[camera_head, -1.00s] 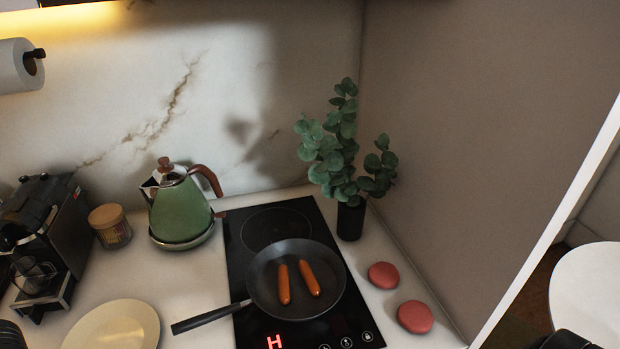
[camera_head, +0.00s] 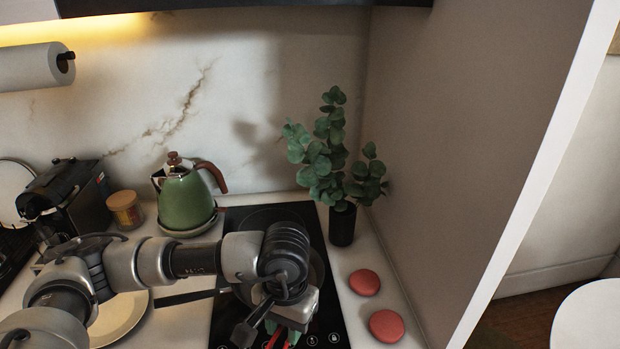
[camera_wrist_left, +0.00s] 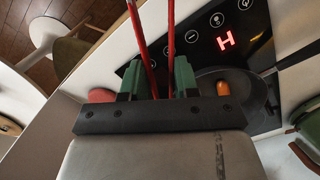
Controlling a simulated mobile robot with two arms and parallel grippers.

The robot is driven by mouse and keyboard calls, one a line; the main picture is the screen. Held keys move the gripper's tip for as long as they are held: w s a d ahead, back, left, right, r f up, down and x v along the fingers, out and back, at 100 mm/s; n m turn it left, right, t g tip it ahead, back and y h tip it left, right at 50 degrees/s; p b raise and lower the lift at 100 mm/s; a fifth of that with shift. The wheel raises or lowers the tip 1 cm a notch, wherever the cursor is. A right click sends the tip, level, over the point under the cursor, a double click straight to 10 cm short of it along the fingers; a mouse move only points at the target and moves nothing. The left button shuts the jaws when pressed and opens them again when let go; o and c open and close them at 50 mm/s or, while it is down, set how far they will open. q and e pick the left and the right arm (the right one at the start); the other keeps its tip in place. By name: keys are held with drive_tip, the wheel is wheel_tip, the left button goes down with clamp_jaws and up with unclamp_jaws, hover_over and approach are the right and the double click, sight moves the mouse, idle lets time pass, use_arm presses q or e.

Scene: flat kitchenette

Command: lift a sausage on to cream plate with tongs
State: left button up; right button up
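My left gripper (camera_head: 283,336) reaches over the hob, low in the head view. In the wrist view its green fingers (camera_wrist_left: 158,80) are closed around red-and-black tongs (camera_wrist_left: 171,45), whose two arms stand apart. The tongs' tips are out of that view. The dark pan (camera_head: 317,268) is mostly hidden behind my left arm, with its handle (camera_head: 185,298) pointing left. One orange sausage end (camera_wrist_left: 224,88) shows in the pan in the wrist view; both sausages are hidden in the head view. The cream plate (camera_head: 122,320) is partly covered by my arm. My right gripper is not seen.
The pan sits on a black hob (camera_head: 232,215) with a red H lit. A green kettle (camera_head: 186,203), jar (camera_head: 125,210) and coffee machine (camera_head: 70,195) stand left. A potted plant (camera_head: 341,224) and two red discs (camera_head: 364,283) (camera_head: 386,325) are right, beside the wall.

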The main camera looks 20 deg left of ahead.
use_arm(q)
drive_tip(key=w+a+r+n+t+b, duration=0.1)
drive_tip(key=w+a+r+t+b, duration=0.1)
drive_tip(key=w+a, duration=0.35)
drive_tip(key=w+a+r+n+t+b, duration=0.1)
drive_tip(key=w+a+r+t+b, duration=0.15)
drive_tip(key=w, duration=0.65)
drive_tip(key=w+a+r+n+t+y+b, duration=0.2)
drive_tip(key=w+a+r+t+b, duration=0.1)
drive_tip(key=w+a+r, duration=0.4)
drive_tip(key=w+a, duration=0.2)
drive_tip(key=a, duration=0.1)
drive_tip(key=shift+n+t+y, duration=0.3)
drive_tip(key=shift+n+t, duration=0.05)
drive_tip(key=shift+n, duration=0.05)
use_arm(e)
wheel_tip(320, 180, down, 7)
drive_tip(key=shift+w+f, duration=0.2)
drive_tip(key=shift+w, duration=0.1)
use_arm(q)
drive_tip(key=shift+d, duration=0.1)
wheel_tip(320, 180, down, 10)
drive_tip(key=b, duration=0.7)
drive_tip(key=shift+b, duration=0.35)
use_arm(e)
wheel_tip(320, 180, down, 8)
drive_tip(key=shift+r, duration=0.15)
use_arm(q)
drive_tip(key=shift+c, duration=0.3)
